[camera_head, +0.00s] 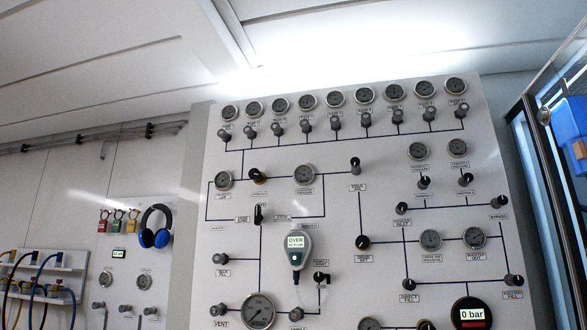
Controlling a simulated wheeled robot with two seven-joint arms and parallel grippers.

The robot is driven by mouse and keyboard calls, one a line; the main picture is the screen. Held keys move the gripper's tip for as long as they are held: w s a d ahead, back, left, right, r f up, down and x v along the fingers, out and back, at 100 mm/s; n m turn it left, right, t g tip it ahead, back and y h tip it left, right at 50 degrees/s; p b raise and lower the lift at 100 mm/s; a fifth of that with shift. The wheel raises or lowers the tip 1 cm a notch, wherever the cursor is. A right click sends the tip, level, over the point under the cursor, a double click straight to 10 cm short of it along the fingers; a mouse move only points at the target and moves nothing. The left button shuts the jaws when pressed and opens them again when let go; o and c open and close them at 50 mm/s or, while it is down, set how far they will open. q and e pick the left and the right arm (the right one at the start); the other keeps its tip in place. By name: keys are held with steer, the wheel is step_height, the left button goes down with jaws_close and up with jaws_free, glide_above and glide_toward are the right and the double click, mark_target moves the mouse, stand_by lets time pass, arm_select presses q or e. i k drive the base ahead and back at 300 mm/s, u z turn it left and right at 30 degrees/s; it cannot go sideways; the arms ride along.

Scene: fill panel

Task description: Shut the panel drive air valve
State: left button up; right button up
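The fill panel (345,215) is a pale board with round gauges, dark-knobbed valves and black connecting lines. A valve with an upright dark handle (355,163) sits at upper middle, above a small label (357,188) that may read "drive air" but is too small to be sure. Other similar valves include a dark knob (362,242) below it and an upright black handle (258,214) to the left. I cannot tell for certain which is the panel drive air valve, or whether it is open. Neither of my grippers shows.
A handheld meter reading "OVER" (296,245) hangs on the panel. A "0 bar" display (472,314) is at lower right. Blue ear defenders (154,227) and coloured padlocks (118,220) hang on the left wall. A framed glass structure (535,170) stands at right.

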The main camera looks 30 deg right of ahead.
mark_target(355, 161)
steer(key=i, duration=0.9)
steer(key=z, duration=0.6)
